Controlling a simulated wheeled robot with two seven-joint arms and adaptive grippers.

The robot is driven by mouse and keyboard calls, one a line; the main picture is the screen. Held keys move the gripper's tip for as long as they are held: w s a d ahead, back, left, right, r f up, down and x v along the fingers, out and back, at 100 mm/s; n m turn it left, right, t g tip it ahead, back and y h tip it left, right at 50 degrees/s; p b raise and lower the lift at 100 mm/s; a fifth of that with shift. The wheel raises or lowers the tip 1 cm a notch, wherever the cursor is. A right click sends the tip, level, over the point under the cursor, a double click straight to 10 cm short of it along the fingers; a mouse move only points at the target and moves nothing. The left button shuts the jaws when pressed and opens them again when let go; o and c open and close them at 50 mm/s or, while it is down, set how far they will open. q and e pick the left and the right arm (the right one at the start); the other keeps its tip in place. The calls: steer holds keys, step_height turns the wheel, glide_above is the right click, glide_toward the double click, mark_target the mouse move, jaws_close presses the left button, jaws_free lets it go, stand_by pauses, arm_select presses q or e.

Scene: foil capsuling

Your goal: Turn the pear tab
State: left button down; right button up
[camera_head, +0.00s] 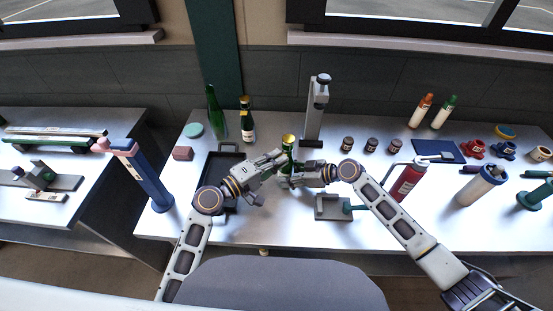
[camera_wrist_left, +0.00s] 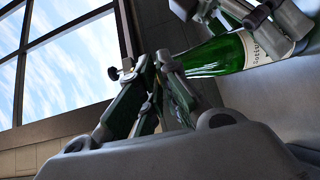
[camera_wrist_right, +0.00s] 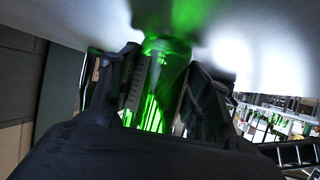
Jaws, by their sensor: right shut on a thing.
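A green bottle with a gold top (camera_head: 288,139) stands between my two grippers. Its green glass and pale label (camera_wrist_left: 267,45) show in the left wrist view. My right gripper (camera_head: 285,178) is shut on the bottle's body, and the green glass (camera_wrist_right: 160,90) fills the space between its fingers in the right wrist view. My left gripper (camera_head: 280,160) is beside the bottle, higher than the right one. In the left wrist view its fingers (camera_wrist_left: 153,62) are close together, apart from the bottle, with nothing clear between them. I cannot make out a pear tab.
A tall grey stand (camera_head: 315,110) rises just behind the bottle. A black tray (camera_head: 228,148) lies at left, with two more bottles (camera_head: 215,112) behind it. Small jars (camera_head: 371,145) and a red cylinder (camera_head: 405,184) are at right. A small grey fixture (camera_head: 328,207) sits in front.

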stand_by(0.4)
arm_select(q)
steer(key=c, duration=1.6)
jaws_free()
steer(key=shift+c, duration=0.2)
steer(key=shift+s+a, duration=0.1)
steer(key=v, duration=1.1)
steer(key=shift+s+a, duration=0.3)
steer(key=shift+f, duration=0.1)
arm_select(e)
steer(key=o, duration=1.3)
steer(key=shift+d, duration=0.15)
